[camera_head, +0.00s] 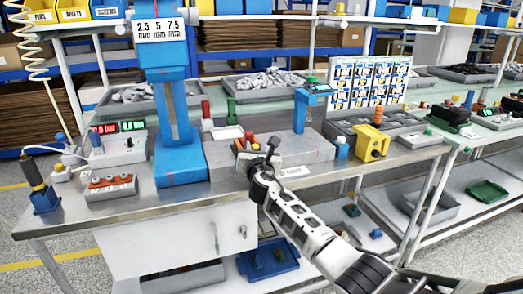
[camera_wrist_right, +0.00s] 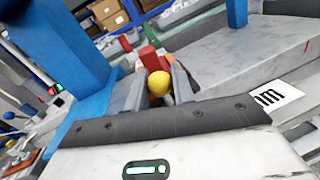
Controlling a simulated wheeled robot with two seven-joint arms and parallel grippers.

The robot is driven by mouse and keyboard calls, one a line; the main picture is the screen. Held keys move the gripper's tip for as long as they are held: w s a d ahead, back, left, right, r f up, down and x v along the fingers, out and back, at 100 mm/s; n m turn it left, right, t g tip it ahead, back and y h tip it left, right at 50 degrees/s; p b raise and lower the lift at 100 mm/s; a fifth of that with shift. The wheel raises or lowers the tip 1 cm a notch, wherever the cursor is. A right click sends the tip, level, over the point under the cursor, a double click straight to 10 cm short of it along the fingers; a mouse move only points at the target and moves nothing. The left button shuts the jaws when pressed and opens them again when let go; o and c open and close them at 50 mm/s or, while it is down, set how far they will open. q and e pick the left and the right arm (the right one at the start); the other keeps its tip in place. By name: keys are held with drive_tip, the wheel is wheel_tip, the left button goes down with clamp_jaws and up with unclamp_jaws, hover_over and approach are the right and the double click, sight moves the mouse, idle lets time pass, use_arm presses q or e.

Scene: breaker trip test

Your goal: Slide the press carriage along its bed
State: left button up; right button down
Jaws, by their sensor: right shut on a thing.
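The press bed (camera_head: 305,150) is a flat grey metal block on the bench; it also shows in the wrist view (camera_wrist_right: 255,45). A small blue press (camera_head: 313,95) stands over it. At the bed's left end are small red parts (camera_head: 248,136) and a yellow ball knob (camera_head: 255,146), which I take to be on the carriage. My right gripper (camera_head: 258,152) reaches in from the front. In the wrist view its fingers (camera_wrist_right: 156,88) close around the yellow knob (camera_wrist_right: 158,83), with a red block (camera_wrist_right: 150,58) behind. The carriage body is mostly hidden. My left gripper is not in view.
A tall blue column (camera_head: 172,110) with a wide foot stands left of the bed. A yellow bracket (camera_head: 372,142) and a grey tray (camera_head: 385,125) lie to the right. Bins of metal parts (camera_head: 268,82) are behind. The bench's front edge (camera_head: 130,213) runs close below.

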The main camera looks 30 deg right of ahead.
drive_tip(key=shift+d+f, duration=0.1)
drive_tip(key=shift+d, duration=0.05)
drive_tip(key=c, duration=1.2)
unclamp_jaws()
drive_tip(key=shift+c, duration=0.2)
drive_tip(key=shift+s, duration=0.1)
drive_tip(key=p+v, duration=0.2)
drive_tip(key=v, duration=1.3)
drive_tip(key=shift+s, duration=0.4)
